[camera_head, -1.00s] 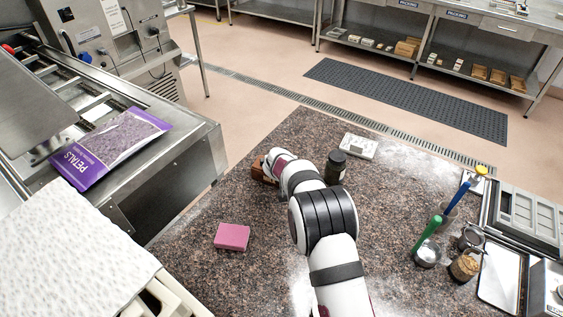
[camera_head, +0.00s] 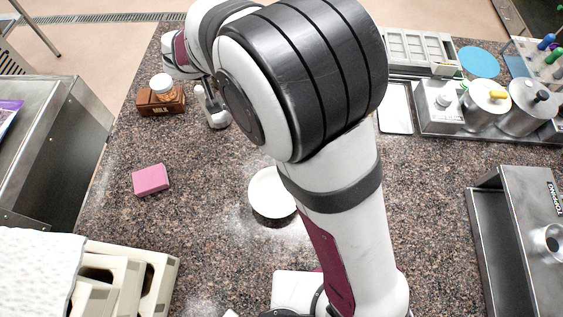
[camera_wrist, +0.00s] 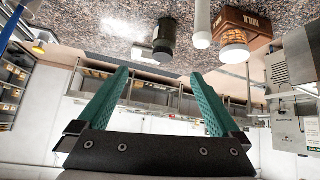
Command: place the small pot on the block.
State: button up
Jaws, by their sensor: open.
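The small pot (camera_head: 162,86), amber with a white lid, stands upright on top of the brown block (camera_head: 160,105) marked MILK at the back left of the counter. In the wrist view, which is upside down, the pot (camera_wrist: 234,49) also sits against the top face of the block (camera_wrist: 243,24). My gripper (camera_wrist: 163,92) is open, its two green fingers apart with nothing between them. The pot is clear of the fingers, beyond them to the right in that view. In the head view my arm hides the fingers.
A pale upright thing (camera_head: 213,107) stands just right of the block. A dark jar (camera_wrist: 164,38) is near it in the wrist view. A pink sponge-like piece (camera_head: 151,180) and a white round dish (camera_head: 271,188) lie on the speckled counter. The counter between them is free.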

jog(key=s+d+r+m+g+h, duration=0.25)
jog(key=s+d, duration=0.25)
jog(key=d, duration=0.6)
jog(key=s+d+r+m+g+h, duration=0.1)
jog(key=s+d+r+m+h, duration=0.3)
jog(key=d, duration=0.7)
jog(key=s+d+f+m+g+y, duration=0.1)
jog(key=s+f+g+y, duration=0.1)
jog(key=s, duration=0.9)
jog(key=s+d+f+m+g+y, duration=0.1)
jog(key=s+f+g+y, duration=0.1)
jog(key=s, duration=1)
jog(key=g+y, duration=0.1)
jog(key=y, duration=0.1)
jog(key=shift+s+d+y, duration=0.2)
jog(key=shift+d+y, duration=0.15)
jog(key=shift+d, duration=0.05)
